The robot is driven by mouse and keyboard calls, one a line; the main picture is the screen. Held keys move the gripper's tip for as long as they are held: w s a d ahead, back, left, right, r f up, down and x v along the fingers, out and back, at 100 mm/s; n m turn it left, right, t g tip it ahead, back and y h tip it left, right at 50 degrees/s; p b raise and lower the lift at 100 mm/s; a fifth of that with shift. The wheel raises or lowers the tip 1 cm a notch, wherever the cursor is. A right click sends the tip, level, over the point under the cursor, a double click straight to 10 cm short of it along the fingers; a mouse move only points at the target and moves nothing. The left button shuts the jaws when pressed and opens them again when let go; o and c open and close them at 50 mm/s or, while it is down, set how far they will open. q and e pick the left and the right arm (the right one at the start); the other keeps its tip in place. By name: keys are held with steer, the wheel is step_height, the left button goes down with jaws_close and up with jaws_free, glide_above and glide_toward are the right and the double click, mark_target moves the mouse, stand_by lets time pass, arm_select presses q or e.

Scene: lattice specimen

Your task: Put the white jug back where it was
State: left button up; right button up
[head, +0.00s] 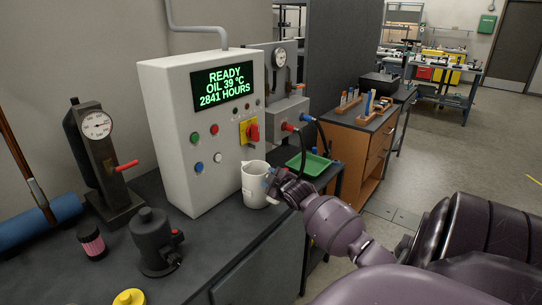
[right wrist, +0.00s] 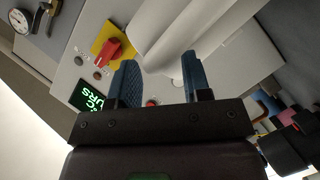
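The white jug (head: 254,186) stands upright on the dark bench top (head: 215,230), close to the front of the grey control box. My right gripper (head: 272,181) is at the jug's right side. In the right wrist view the two blue fingers of my right gripper (right wrist: 160,70) are spread apart. The pale jug (right wrist: 210,45) fills the area just beyond and between the fingertips. Whether the fingers touch it, I cannot tell. My left gripper is not in view.
The control box (head: 207,130) with display and red knob stands behind the jug. A dark grey pot (head: 154,243), a pink-labelled jar (head: 91,242) and a gauge press (head: 103,165) stand to the left. The front bench top is partly clear.

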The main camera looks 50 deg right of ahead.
steer(key=v, duration=1.2)
steer(key=s+a+f+m+g+y, duration=0.1)
steer(key=s+a+f, duration=0.3)
steer(key=a, duration=0.6)
steer(key=s+a+f+m+y, duration=0.2)
steer(key=s+a+f, duration=0.2)
steer(key=a+f, duration=0.5)
steer(key=s+a+f+m+g+y, duration=0.1)
steer(key=s+a+f+m+y, duration=0.1)
steer(key=s+a+f, duration=0.2)
steer(key=a+f, duration=0.3)
steer(key=a, duration=0.5)
steer(key=shift+a+g+y, duration=0.2)
steer(key=shift+g+y, duration=0.1)
